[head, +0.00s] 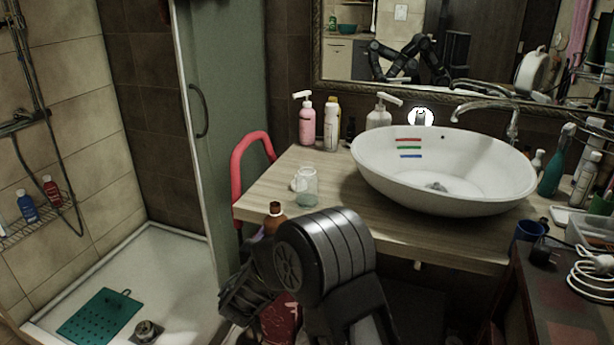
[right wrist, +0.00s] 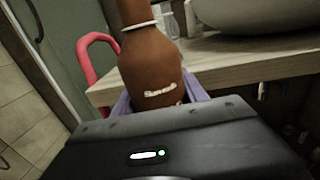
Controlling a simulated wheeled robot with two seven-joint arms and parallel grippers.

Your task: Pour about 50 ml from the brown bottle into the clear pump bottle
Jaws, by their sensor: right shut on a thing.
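The brown bottle (head: 273,220) is in my right gripper (head: 258,272), in front of the counter's left front edge. In the right wrist view the brown bottle (right wrist: 150,65) fills the space between the purple fingertips of my right gripper (right wrist: 158,100). It looks near upright; I cannot tell whether its mouth is open. A clear, greenish glass container (head: 307,187) stands on the counter just beyond the bottle, apart from it; no pump is clear on it. A whitish bottle with a pump (head: 379,116) stands at the back, left of the basin. My left gripper is not in view.
The wooden counter (head: 335,205) is bare around the clear container. A white basin (head: 440,190) takes up its right part. A pink pump bottle (head: 307,124) and a white-yellow bottle (head: 331,125) stand at the back. A red rail (head: 240,160) is at the counter's left end.

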